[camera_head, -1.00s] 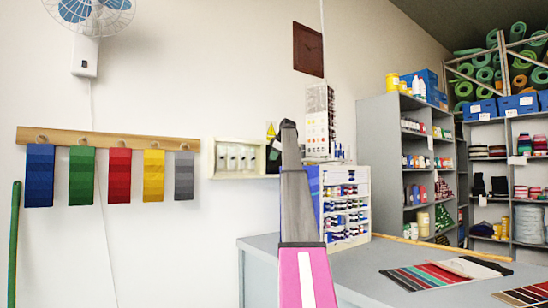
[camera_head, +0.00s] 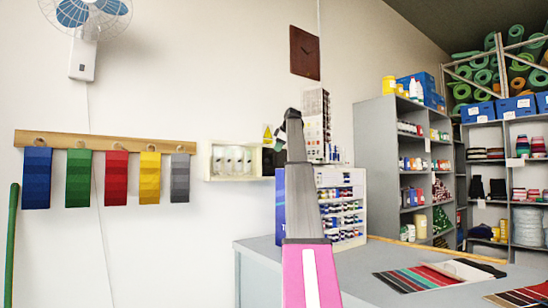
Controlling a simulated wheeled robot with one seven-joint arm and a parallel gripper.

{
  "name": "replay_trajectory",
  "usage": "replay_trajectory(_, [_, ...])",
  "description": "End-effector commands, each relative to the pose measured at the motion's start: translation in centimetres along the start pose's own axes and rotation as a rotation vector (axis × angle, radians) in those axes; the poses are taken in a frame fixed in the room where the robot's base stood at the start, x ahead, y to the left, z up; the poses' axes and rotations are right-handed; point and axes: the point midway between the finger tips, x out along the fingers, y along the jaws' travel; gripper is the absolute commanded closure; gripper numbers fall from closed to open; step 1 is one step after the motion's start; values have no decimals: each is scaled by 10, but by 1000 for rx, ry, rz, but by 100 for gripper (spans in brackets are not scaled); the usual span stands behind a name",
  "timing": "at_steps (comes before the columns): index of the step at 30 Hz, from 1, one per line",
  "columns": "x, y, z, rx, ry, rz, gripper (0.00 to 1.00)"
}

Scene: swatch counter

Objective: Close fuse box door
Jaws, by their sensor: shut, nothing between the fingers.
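The fuse box (camera_head: 232,160) is a shallow cream box on the wall, left of my arm. Its front is open and several pale fuses show inside. A yellow warning triangle (camera_head: 267,132) shows just above its right end. I cannot clearly make out the door, which may be edge-on or hidden near that end. My gripper (camera_head: 269,162) is a small dark shape at the box's right end, shut and empty, partly hidden behind my grey and pink arm. I cannot tell whether it touches the box or door.
A grey counter (camera_head: 290,254) lies below, with a thread organizer (camera_head: 342,208) right behind my arm and fabric swatches (camera_head: 420,277) at right. Colored swatches hang from a wooden rail (camera_head: 105,140) at left. The wall below the fuse box is clear.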

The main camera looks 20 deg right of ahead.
Motion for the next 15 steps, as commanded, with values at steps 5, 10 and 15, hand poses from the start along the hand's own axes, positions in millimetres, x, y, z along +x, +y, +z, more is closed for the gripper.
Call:
replay_trajectory(5, [-26, 4, 3, 2, -1, 1, 100])
replay_trajectory(10, [-31, -1, 2, 88, -5, 24, 100])
replay_trajectory(15, [-30, -11, -2, 349, -4, 98, 100])
